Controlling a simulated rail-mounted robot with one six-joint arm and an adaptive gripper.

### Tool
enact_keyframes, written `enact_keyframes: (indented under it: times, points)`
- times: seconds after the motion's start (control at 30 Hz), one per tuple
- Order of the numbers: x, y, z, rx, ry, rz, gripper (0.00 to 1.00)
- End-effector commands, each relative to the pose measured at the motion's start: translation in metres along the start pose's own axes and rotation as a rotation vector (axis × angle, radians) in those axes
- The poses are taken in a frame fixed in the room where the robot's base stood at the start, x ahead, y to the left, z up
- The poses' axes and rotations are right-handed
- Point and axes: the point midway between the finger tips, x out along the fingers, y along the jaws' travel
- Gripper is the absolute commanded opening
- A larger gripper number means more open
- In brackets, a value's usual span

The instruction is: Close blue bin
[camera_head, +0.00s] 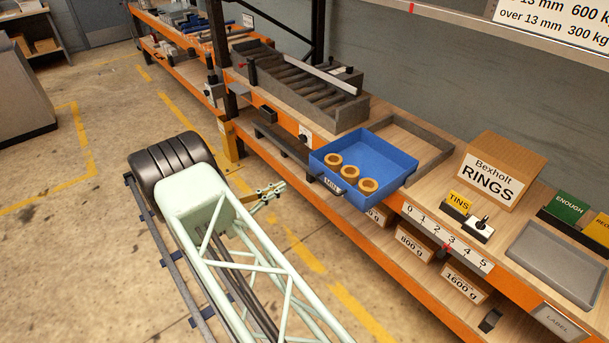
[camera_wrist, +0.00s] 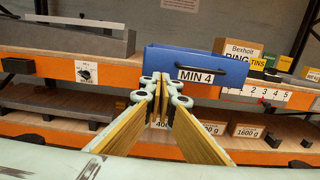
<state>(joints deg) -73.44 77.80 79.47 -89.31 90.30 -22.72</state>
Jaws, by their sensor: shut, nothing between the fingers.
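The blue bin (camera_head: 375,150) sticks out past the orange front edge of the shelf, pulled partly out of a grey frame (camera_head: 435,147). Three tan rings (camera_head: 350,171) lie in it.
A grey roller tray (camera_head: 305,90) stands left of the bin. A "Bexholt RINGS" box (camera_head: 500,170), a "TINS" sign (camera_head: 460,201) and a grey plate (camera_head: 556,265) are to its right. Weight-marked boxes (camera_head: 415,240) sit on the lower shelf. The aisle floor is open.

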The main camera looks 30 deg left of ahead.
Motion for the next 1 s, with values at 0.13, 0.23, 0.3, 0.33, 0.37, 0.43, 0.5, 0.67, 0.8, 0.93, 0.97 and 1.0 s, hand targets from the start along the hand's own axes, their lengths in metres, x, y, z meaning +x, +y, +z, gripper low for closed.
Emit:
enact_keyframes:
  times: [0.13, 0.23, 0.3, 0.33, 0.37, 0.43, 0.5, 0.67, 0.8, 0.93, 0.97, 1.0]
  points:
    - [0.004, 0.0, 0.0, 0.0, 0.0, 0.0, 0.0]
    - [0.008, 0.0, 0.0, 0.0, 0.0, 0.0, 0.0]
    - [0.013, 0.0, 0.0, 0.0, 0.0, 0.0, 0.0]
    - [0.016, 0.0, 0.0, 0.0, 0.0, 0.0, 0.0]
    - [0.019, 0.0, 0.0, 0.0, 0.001, -0.001, 0.0]
    - [0.027, -0.001, 0.0, 0.0, 0.001, -0.002, 0.0]
    - [0.035, -0.001, 0.0, 0.0, 0.001, -0.002, 0.0]
    - [0.056, -0.001, 0.0, 0.0, 0.0, -0.003, 0.0]
    - [0.074, -0.001, 0.0, 0.0, 0.0, -0.001, 0.0]
    - [0.091, -0.001, -0.001, 0.0, 0.001, -0.002, 0.0]
    - [0.095, -0.001, -0.001, 0.0, 0.001, -0.002, 0.0]
    - [0.1, -0.001, 0.0, 0.0, 0.0, -0.001, 0.0]
